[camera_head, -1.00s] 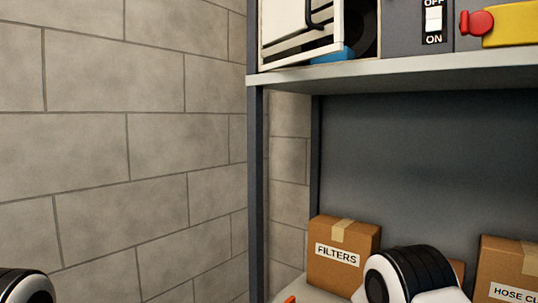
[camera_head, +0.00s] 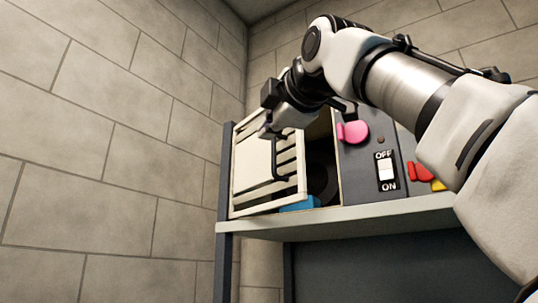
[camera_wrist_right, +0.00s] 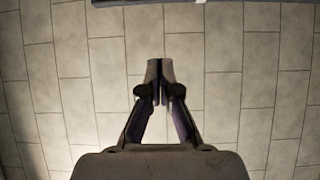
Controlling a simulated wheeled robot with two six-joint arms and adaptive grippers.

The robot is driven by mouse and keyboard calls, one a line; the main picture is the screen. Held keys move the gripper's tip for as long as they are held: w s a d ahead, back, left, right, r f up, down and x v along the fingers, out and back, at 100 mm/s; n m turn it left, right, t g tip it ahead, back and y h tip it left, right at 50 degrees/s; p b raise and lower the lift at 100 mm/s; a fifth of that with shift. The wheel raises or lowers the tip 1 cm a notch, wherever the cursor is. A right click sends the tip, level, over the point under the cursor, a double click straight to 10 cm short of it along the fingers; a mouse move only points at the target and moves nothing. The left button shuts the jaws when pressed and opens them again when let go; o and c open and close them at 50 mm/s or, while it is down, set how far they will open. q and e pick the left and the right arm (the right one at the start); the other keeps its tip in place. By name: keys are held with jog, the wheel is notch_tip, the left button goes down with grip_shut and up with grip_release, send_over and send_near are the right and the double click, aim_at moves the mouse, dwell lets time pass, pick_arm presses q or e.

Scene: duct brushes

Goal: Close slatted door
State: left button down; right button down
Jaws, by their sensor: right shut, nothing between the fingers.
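The cream slatted door (camera_head: 250,166), with a black bar handle (camera_head: 281,160), is at the left end of the shelf in the head view. It stands partly open; a dark gap shows on its right, with a dark round thing (camera_head: 320,178) and a blue thing (camera_head: 300,203) inside. My right gripper (camera_head: 268,131) is shut and empty at the door's upper edge; I cannot tell whether it touches. Its closed fingers (camera_wrist_right: 160,80) show against block wall in the right wrist view, where the door does not show clearly. My left gripper is not in view.
A grey panel right of the opening carries a pink knob (camera_head: 352,132) and a white OFF/ON switch (camera_head: 386,170). Red (camera_head: 420,172) and yellow parts are farther right. The grey shelf (camera_head: 350,216) runs below. A block wall (camera_head: 110,130) stands on the left.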

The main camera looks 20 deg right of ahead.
jog(key=w+d+p, duration=0.3)
jog(key=w+p, duration=0.4)
jog(key=w, duration=0.2)
jog(key=shift+w, duration=0.35)
